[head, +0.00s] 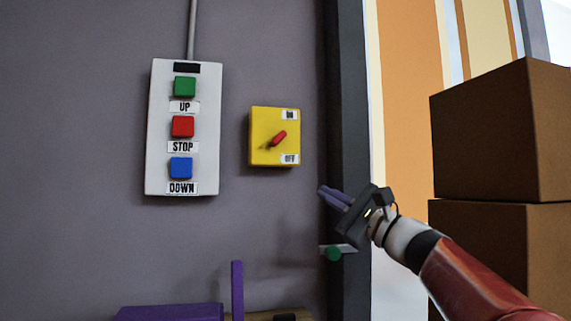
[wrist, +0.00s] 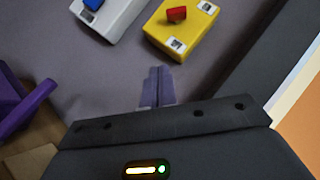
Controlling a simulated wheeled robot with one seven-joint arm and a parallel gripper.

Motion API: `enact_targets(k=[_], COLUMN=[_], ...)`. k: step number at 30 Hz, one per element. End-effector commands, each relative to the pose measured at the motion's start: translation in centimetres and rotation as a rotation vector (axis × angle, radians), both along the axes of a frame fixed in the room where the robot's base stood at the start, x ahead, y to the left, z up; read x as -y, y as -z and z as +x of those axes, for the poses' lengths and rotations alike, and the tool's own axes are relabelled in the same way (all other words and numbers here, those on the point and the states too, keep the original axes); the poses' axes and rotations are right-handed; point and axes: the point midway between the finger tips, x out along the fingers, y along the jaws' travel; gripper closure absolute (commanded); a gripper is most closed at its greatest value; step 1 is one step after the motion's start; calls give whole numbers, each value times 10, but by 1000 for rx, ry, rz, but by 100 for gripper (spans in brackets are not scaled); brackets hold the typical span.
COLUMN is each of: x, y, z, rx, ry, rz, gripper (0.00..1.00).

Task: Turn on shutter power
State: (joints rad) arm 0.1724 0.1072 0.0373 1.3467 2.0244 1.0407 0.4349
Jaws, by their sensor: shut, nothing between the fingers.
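A yellow switch box (head: 262,152) is on the grey wall, with an ON label at its upper right and an OFF label at its lower right. Its red lever (head: 278,139) sits between the labels, tilted with one end up to the right. The wrist view also shows the yellow box (wrist: 197,42) and the red lever (wrist: 177,14). My gripper (head: 323,191) is below and to the right of the box, apart from it. Its purple fingers are together and empty; they also show in the wrist view (wrist: 158,72), pointing toward the wall below the box.
A white panel (head: 158,171) with green UP, red STOP and blue DOWN buttons is left of the box. A dark post (head: 347,100) stands to the right. Stacked brown boxes (head: 500,135) are at far right. A purple object (head: 238,290) is below.

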Motion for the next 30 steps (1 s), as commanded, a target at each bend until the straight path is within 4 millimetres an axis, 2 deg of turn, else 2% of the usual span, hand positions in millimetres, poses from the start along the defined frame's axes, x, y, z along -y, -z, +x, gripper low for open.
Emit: enact_targets(k=[5, 17, 22, 30], x=[10, 7, -7, -47], y=[-13, -16, -28, -59], z=[6, 8, 19, 51], rx=[12, 13, 13, 13], ry=[-16, -17, -20, -20], rz=[79, 82, 82, 81], gripper=[100, 100, 100, 100])
